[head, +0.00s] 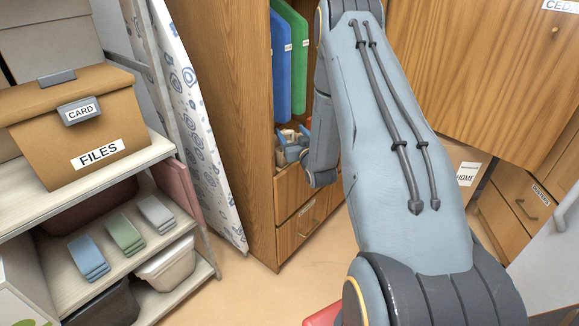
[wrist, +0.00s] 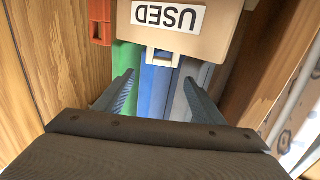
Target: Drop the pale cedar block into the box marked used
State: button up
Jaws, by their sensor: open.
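The box marked USED (wrist: 225,38) is tan and shows at the top of the wrist view, its label upside down. My gripper (wrist: 163,90) is open, its two fingers apart below the box in the picture, with nothing seen between them but the blue and grey upright things behind. In the head view my arm reaches into the open wooden cabinet, and my gripper's end there is small and partly hidden by my arm. I cannot make out the pale cedar block for certain in either view; small pale pieces (head: 283,152) show low in the cabinet.
Blue (head: 281,62) and green (head: 299,68) upright folders stand in the cabinet (head: 228,110). An orange-red item (wrist: 100,22) is beside the box. A shelf unit (head: 168,150) with a FILES box (head: 50,135) stands left. A patterned ironing board (head: 195,110) leans between. Some floor (head: 245,290) is clear.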

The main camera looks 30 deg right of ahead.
jog(key=s, duration=0.6)
jog(key=shift+a, duration=0.4)
